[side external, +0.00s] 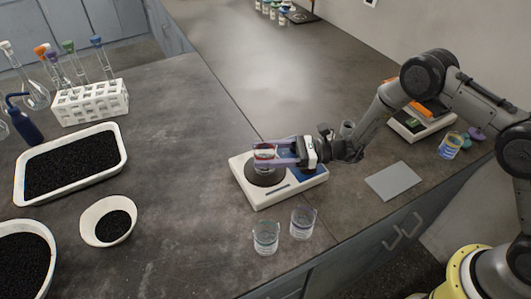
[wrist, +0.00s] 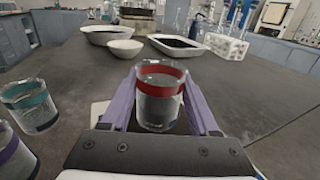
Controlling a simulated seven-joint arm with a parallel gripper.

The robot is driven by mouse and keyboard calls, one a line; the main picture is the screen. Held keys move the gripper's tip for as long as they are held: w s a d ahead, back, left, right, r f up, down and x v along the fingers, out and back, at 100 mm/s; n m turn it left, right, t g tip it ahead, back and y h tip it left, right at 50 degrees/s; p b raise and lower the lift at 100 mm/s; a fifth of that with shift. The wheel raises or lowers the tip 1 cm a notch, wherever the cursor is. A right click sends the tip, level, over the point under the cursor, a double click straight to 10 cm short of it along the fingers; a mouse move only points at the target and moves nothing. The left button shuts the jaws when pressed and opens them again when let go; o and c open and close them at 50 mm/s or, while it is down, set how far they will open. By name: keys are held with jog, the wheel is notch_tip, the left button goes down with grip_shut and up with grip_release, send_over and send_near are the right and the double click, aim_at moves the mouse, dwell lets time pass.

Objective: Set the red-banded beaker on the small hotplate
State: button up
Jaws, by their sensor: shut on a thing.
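The red-banded beaker (wrist: 160,104) is clear glass with a red band near its top. My gripper (side external: 268,152) is shut on it, with a purple finger on each side in the wrist view (wrist: 162,100). In the side view the beaker (side external: 265,152) is upright over the dark round plate (side external: 264,174) of the small white hotplate (side external: 262,201). I cannot tell whether the beaker touches the plate. In the wrist view the beaker and my gripper hide most of the hotplate.
A teal-banded beaker (side external: 265,238) and a purple-banded beaker (side external: 302,222) stand in front of the hotplate. A grey flat pad (side external: 393,181) lies to its right. A white bowl (side external: 88,226), a tray of black grains (side external: 122,155) and a tube rack (side external: 92,104) stand left.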

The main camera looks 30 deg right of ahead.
jog(key=o, duration=1.4)
jog(key=shift+f, duration=0.1)
jog(key=shift+o, duration=0.2)
